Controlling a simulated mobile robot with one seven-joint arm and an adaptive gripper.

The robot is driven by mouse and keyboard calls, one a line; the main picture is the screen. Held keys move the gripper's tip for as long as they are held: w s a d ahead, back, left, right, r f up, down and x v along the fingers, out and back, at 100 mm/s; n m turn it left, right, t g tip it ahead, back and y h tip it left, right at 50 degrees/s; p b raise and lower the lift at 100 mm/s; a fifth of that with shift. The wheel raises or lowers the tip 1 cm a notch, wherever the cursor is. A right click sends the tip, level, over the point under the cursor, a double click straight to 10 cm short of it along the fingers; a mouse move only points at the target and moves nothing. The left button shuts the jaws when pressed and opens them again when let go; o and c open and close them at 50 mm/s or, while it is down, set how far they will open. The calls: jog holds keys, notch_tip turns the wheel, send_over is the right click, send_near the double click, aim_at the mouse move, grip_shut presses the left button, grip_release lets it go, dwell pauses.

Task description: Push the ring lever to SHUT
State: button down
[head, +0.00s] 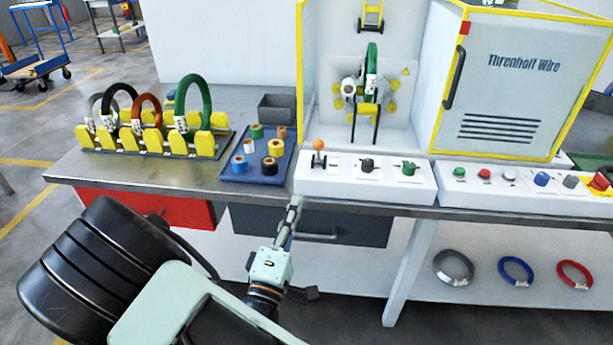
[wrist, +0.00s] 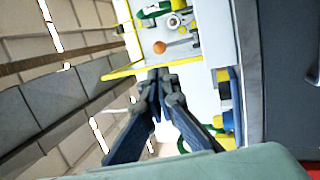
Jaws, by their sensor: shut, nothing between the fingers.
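The lever with an orange ball knob (head: 318,145) stands on the left end of a white control panel (head: 345,190). Its labels are too small to read, so I cannot tell its marked position. In the wrist view the orange ball (wrist: 158,47) shows just beyond my fingertips. My gripper (head: 295,203) is shut and empty, in front of the bench edge, below and a little left of the lever. In the wrist view my gripper (wrist: 158,74) has its fingertips together, apart from the ball. A green coil (head: 371,72) stands in the ring machine (head: 328,75) behind the panel.
A black knob (head: 366,165) and a green knob (head: 409,168) sit right of the lever. A blue tray (head: 232,172) with several tape rolls lies left of the panel. A rack (head: 150,150) of coils stands farther left. A second panel (head: 515,196) with several buttons is at right.

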aim_at(316, 148)
jog(key=x, duration=1.3)
jog(key=shift+w+b, duration=0.3)
jog(key=shift+r, duration=0.15)
jog(key=shift+w+r+p, duration=0.1)
jog(key=shift+r+p, duration=0.15)
jog(key=shift+p, duration=0.5)
jog(key=shift+g, duration=0.3)
